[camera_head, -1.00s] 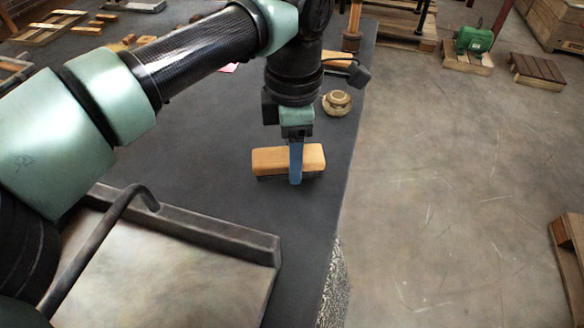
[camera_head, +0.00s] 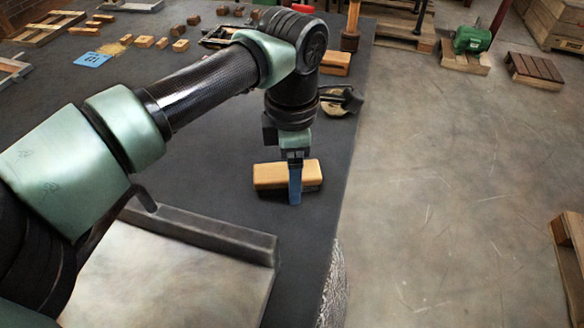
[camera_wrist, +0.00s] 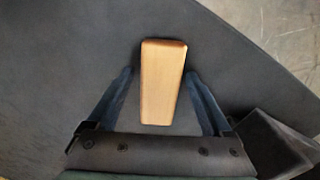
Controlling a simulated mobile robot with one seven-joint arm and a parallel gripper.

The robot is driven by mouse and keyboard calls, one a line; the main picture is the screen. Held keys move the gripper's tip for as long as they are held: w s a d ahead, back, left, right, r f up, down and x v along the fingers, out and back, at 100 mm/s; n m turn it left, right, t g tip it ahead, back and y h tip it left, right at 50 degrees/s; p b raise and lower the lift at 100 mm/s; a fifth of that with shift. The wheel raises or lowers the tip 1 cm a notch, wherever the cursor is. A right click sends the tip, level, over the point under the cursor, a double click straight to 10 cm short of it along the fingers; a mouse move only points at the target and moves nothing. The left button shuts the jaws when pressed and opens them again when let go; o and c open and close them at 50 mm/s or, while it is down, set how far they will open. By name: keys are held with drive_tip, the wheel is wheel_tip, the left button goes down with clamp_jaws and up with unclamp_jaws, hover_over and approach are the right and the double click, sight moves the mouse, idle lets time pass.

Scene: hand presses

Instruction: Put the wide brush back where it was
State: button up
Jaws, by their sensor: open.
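The wide brush (camera_head: 273,177) is a light wooden block with a dark underside. In the head view it lies on the dark mat tabletop (camera_head: 215,205), near the right edge. My gripper (camera_head: 294,188) points down over it, with one blue finger in front of the block; the other finger is hidden. In the wrist view the wooden block (camera_wrist: 161,85) stands between the two blue fingers of my open gripper (camera_wrist: 158,73). A gap shows on the left; the right finger is very close to the block. The bristles are mostly hidden.
A grey metal tray (camera_head: 215,235) with a raised rim lies in front to the left. Small wooden blocks and a blue card (camera_head: 93,60) lie at the back left.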

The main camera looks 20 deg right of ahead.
drive_tip(key=shift+r, duration=0.1)
wheel_tip(320, 180, up, 12)
drive_tip(key=shift+p, duration=0.45)
idle(0.4)
